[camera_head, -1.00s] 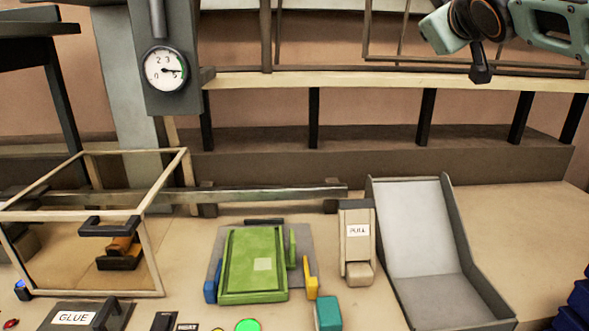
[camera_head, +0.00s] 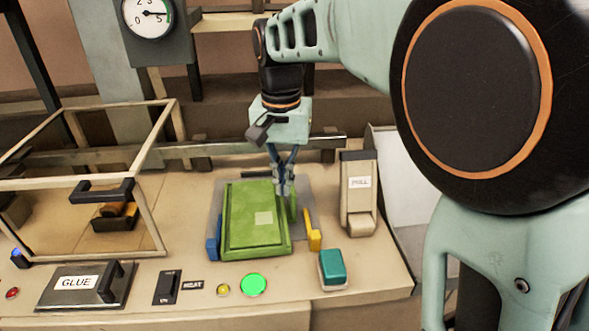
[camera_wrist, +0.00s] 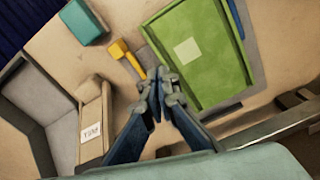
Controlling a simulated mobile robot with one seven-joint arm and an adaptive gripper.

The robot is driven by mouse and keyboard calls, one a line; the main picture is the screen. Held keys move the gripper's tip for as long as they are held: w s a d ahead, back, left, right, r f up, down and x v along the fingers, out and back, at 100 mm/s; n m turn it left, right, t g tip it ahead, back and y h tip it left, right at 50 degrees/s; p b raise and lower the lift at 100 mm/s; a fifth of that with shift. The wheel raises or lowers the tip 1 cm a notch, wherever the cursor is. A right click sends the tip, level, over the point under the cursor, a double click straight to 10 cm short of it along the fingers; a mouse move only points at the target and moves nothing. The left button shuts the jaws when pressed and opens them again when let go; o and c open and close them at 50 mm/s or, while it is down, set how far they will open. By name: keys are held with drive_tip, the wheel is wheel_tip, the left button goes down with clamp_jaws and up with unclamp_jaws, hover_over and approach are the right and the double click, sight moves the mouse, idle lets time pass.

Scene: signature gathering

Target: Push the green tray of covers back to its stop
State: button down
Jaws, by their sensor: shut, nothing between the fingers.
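The green tray (camera_head: 240,228) lies on a grey plate (camera_head: 216,193) on the bench, with a pale square on its face. It also shows in the wrist view (camera_wrist: 205,75). A small upright green tab stands along its right side, partly hidden by my gripper. My gripper (camera_head: 284,191) is shut and empty, pointing down at the tray's right edge near its far end. In the wrist view my fingertips (camera_wrist: 163,80) lie beside the tray's long edge. I cannot tell whether they touch it.
A yellow lever (camera_head: 313,230) and a teal block (camera_head: 332,269) stand right of the tray, a blue block (camera_head: 212,249) left. The PULL dispenser (camera_head: 358,197) is farther right. A framed glass box (camera_head: 134,215) stands left. A metal rail (camera_head: 230,146) runs behind.

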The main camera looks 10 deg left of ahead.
sight(287, 233)
drive_tip(key=shift+m+g, duration=0.3)
drive_tip(key=shift+m, duration=0.3)
drive_tip(key=f, duration=0.3)
drive_tip(key=s+f, duration=0.1)
drive_tip(key=f, duration=0.6)
drive_tip(key=shift+s+d+p, duration=0.25)
drive_tip(key=shift+d+p, duration=0.05)
drive_tip(key=shift+d, duration=0.1)
drive_tip(key=w, duration=0.1)
drive_tip(key=w+p, duration=0.1)
drive_tip(key=w, duration=0.1)
drive_tip(key=shift+w+d+r, duration=0.2)
drive_tip(key=shift+w, duration=0.3)
drive_tip(key=w, duration=0.2)
drive_tip(key=w+p, duration=0.1)
drive_tip(key=w, duration=0.1)
drive_tip(key=w+d, duration=0.1)
drive_tip(key=w, duration=0.1)
drive_tip(key=shift+s, duration=0.15)
